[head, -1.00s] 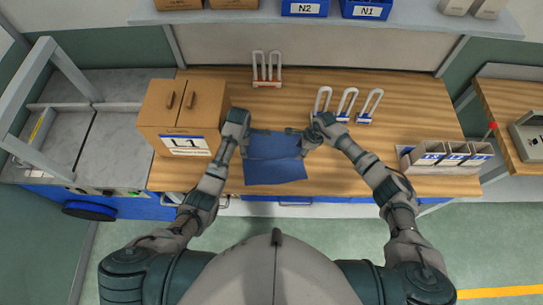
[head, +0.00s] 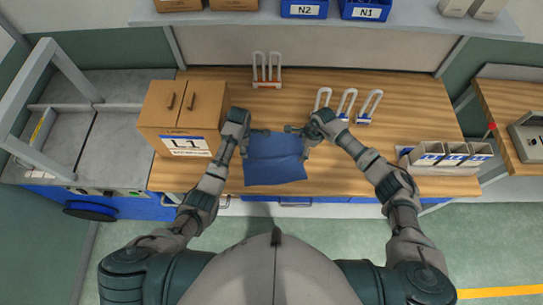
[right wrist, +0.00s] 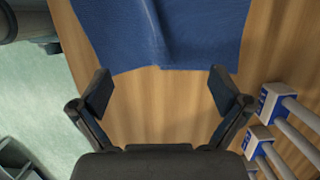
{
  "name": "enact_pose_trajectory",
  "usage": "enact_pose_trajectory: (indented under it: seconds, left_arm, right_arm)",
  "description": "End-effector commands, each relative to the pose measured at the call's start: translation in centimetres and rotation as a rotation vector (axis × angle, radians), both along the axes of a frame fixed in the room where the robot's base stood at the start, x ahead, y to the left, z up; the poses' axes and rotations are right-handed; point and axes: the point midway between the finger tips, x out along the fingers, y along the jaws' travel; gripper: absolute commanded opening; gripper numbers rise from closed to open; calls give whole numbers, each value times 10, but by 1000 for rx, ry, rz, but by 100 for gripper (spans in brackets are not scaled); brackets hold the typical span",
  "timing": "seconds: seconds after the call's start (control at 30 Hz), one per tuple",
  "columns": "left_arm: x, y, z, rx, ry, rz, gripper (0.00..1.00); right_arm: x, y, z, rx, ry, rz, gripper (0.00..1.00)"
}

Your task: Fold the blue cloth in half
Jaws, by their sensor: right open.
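The blue cloth (head: 275,170) lies on the wooden table between my two arms, with a crease or layer edge running across its upper part. My right gripper (head: 300,135) is open at the cloth's upper right corner. In the right wrist view its two fingers (right wrist: 160,92) are spread and empty, with bare wood between them and the cloth (right wrist: 165,30) just beyond the tips. My left gripper (head: 247,138) is at the cloth's upper left edge. Its fingers are too small and partly hidden to tell whether they hold the cloth.
A brown box marked L1 (head: 180,115) stands left of my left arm. White U-shaped pieces (head: 348,103) stand right of my right gripper, with another pair (head: 267,70) at the back. Open bins (head: 447,155) sit at the right.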

Motion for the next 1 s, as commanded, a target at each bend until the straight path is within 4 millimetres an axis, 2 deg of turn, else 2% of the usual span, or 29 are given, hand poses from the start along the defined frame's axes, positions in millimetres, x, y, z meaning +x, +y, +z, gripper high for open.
enact_pose_trajectory:
  seconds: [0.3,0.77,0.87,1.0]
  left_arm:
    - [0,0,1,0,0,0,62]
    - [0,0,1,0,0,0,62]
    - [0,0,1,0,0,0,62]
    - [0,0,1,0,0,0,62]
  right_arm:
    - [1,-6,31,-82,-2,0,100]
    - [0,-8,39,-92,-2,0,100]
    - [1,-10,53,-90,-4,-1,100]
    - [2,-15,83,-92,-6,0,100]
